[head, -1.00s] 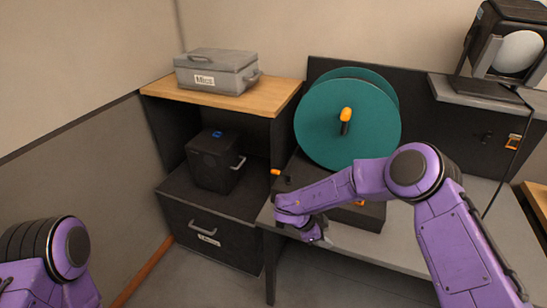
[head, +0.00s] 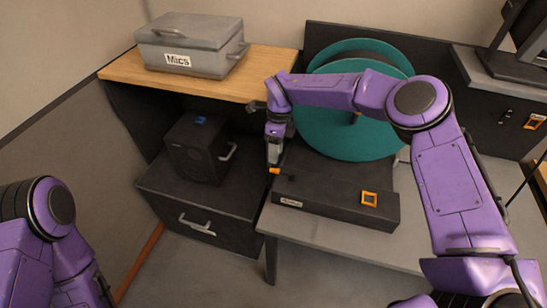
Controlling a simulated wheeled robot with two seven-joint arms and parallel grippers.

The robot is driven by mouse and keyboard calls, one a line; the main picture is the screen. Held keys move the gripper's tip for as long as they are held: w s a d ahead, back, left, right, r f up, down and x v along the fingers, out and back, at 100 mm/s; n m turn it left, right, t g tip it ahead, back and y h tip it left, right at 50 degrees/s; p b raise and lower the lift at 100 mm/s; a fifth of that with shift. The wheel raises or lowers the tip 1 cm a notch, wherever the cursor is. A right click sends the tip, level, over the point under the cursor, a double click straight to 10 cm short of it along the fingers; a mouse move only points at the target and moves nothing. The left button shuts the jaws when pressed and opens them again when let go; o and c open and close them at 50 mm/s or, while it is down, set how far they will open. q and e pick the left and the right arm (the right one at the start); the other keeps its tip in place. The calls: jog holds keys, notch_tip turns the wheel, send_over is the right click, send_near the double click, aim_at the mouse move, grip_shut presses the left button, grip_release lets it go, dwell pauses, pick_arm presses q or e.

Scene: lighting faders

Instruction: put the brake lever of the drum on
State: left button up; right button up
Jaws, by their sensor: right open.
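The teal drum (head: 345,140) stands on a black base (head: 330,203) on the desk. A small orange-tipped lever (head: 275,171) sits at the left end of the base; I take it to be the brake lever. My right gripper (head: 274,160) points down just above this orange tip, with its jaws open. The gripper hides most of the lever, and I cannot tell whether the fingers touch it. My right forearm crosses in front of the drum and hides its orange crank knob. My left arm shows at the lower left, with its gripper out of view.
An orange square frame (head: 369,199) is on the base's right part. A grey case labelled Mics (head: 190,45) stands on the wooden shelf (head: 120,72) at left. A black box (head: 196,150) sits on the drawer cabinet (head: 160,185). The desk front (head: 320,232) is clear.

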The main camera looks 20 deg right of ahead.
aim_at(275, 169)
jog(key=s+f, duration=0.1)
jog(key=f+p, duration=0.1)
jog(key=shift+s+a+f, duration=0.15)
jog(key=shift+s+f, duration=0.2)
jog(key=f, duration=0.1)
jog(key=w+f, duration=0.1)
jog(key=shift+a+f+p, duration=0.1)
jog(key=shift+f+p, duration=0.2)
jog(key=shift+f, duration=0.05)
jog(key=shift+w+f, duration=0.1)
jog(key=shift+f, duration=0.15)
jog(key=shift+s+r, duration=0.15)
jog(key=shift+s, duration=0.05)
jog(key=shift+s+r, duration=0.1)
jog(key=shift+s, duration=0.05)
jog(key=c, duration=0.3)
grip_shut()
pick_arm(q)
jog(key=shift+s+r, duration=0.25)
jog(key=shift+r, duration=0.95)
